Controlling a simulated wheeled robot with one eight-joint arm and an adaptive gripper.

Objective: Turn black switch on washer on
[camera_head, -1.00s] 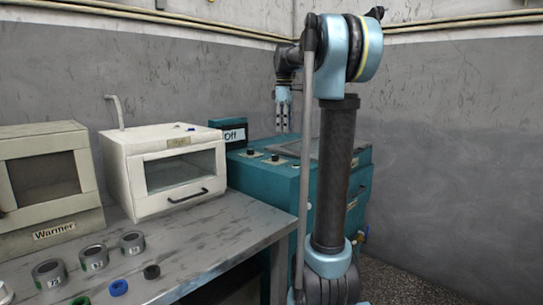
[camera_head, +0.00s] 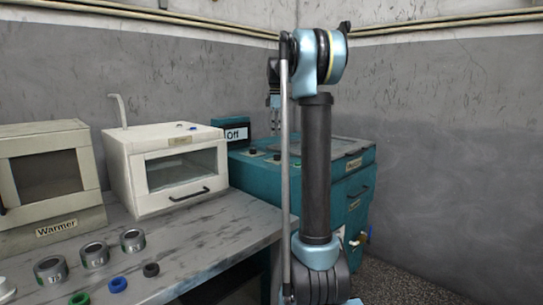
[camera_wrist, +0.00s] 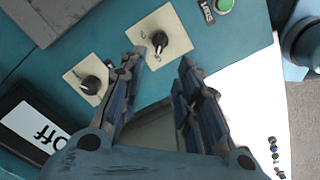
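The teal washer (camera_head: 330,180) stands right of the bench with its control panel on top. In the wrist view, two black rotary switches sit on cream plates: one (camera_wrist: 159,41) lies just beyond my fingertips, the other (camera_wrist: 91,85) lies left of my left finger. A black display (camera_wrist: 35,130) reads "Off"; it also stands at the washer's back left in the head view (camera_head: 236,133). My gripper (camera_wrist: 160,62) is open and empty, pointing down over the panel. The head view shows it (camera_head: 274,112) above the washer, partly hidden by my arm.
A green button (camera_wrist: 224,5) with a dark label is on the panel near the switches. A white oven (camera_head: 165,170) and a beige warmer (camera_head: 45,175) stand on the grey bench (camera_head: 215,215), with several small rings at its front. Grey walls close in behind the washer.

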